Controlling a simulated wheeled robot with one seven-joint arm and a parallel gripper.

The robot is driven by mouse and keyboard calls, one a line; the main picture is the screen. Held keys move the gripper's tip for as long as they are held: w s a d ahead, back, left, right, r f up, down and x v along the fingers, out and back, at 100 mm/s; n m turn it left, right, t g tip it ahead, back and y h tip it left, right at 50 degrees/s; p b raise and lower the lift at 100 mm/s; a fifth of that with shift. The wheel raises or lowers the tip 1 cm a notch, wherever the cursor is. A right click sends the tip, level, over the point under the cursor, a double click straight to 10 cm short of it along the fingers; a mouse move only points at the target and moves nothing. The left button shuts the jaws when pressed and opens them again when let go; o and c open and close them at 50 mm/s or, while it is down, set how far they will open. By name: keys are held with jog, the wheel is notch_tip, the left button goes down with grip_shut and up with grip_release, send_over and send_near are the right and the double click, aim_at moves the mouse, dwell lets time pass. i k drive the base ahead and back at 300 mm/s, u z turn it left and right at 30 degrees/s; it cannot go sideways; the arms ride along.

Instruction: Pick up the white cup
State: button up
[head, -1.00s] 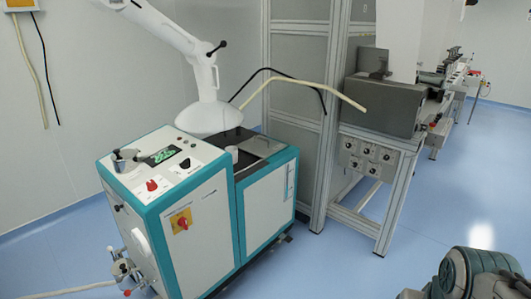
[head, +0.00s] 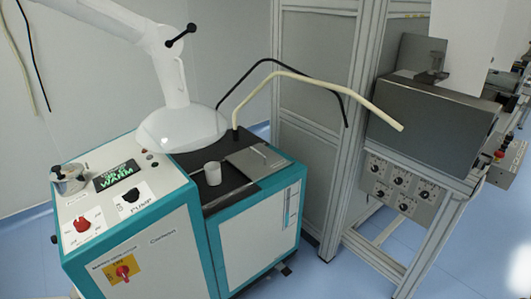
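The white cup (head: 213,174) stands upright on the dark top plate (head: 234,182) of the teal and white machine (head: 150,230), left of centre in the head view. It is just below and to the right of the white, dome-shaped hood (head: 182,128), with a small gap between them in the picture. The front of the cup is in clear view. My gripper is not in view.
The hood's jointed arm (head: 172,70) comes down from the upper left. A cream hose (head: 320,85) and a black hose (head: 270,66) arch behind the cup. A metal frame (head: 345,150) and grey unit (head: 425,120) stand right. Blue floor (head: 310,275) is clear in front.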

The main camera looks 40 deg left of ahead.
aim_at(212, 169)
jog(key=u, duration=0.45)
jog(key=i, duration=1.05)
jog(key=u, duration=1.75)
jog(key=i, duration=1.1)
jog(key=u, duration=0.3)
